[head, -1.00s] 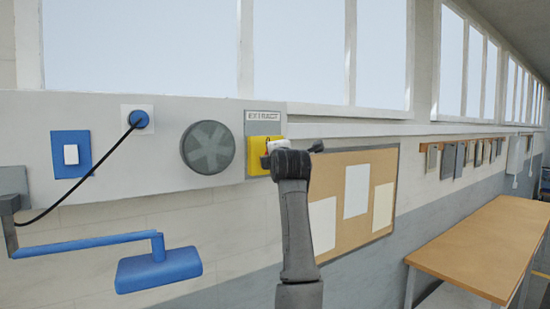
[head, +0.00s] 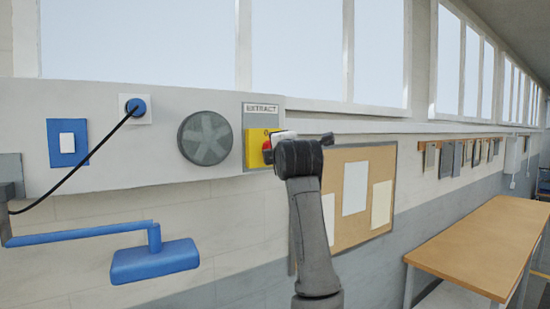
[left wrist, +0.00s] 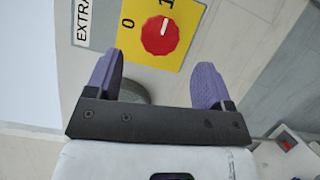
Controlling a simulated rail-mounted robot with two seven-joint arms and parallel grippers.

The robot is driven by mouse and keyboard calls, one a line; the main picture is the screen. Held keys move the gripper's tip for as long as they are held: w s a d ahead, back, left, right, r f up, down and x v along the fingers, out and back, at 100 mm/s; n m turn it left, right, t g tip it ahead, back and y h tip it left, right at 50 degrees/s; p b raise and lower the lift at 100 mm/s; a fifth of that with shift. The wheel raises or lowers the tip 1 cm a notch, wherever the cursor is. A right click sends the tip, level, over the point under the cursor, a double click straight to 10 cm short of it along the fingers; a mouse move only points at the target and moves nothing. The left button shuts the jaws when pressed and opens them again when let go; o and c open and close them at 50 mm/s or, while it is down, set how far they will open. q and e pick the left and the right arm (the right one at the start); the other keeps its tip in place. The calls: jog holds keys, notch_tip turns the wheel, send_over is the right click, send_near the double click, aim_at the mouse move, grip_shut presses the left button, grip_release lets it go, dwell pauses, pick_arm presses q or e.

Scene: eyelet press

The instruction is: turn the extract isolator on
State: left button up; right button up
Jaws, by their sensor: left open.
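The extract isolator is a yellow plate (head: 254,148) under an EXTRACT label (head: 261,109) on the wall; it also shows in the left wrist view (left wrist: 190,22). Its round red knob (left wrist: 160,35) has a white mark that points toward the 1, with the 0 off to the left. In the head view the red knob (head: 267,146) is partly hidden by my left arm. My left gripper (left wrist: 157,78) is open and empty, with its purple fingers apart. It faces the plate, and the knob is ahead of the fingertips, clear of them. My right gripper is out of view.
A round grey fan cover (head: 205,138) is just left of the isolator. A blue switch plate (head: 68,142), a blue plug (head: 136,106) with a black cable and a blue lamp (head: 154,261) are further left.

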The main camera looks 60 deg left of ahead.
pick_arm(q)
jog(key=b+v, duration=0.1)
jog(key=v, duration=0.5)
jog(key=shift+d+b, duration=0.35)
jog(key=shift+b, duration=0.05)
jog(key=shift+s, duration=0.15)
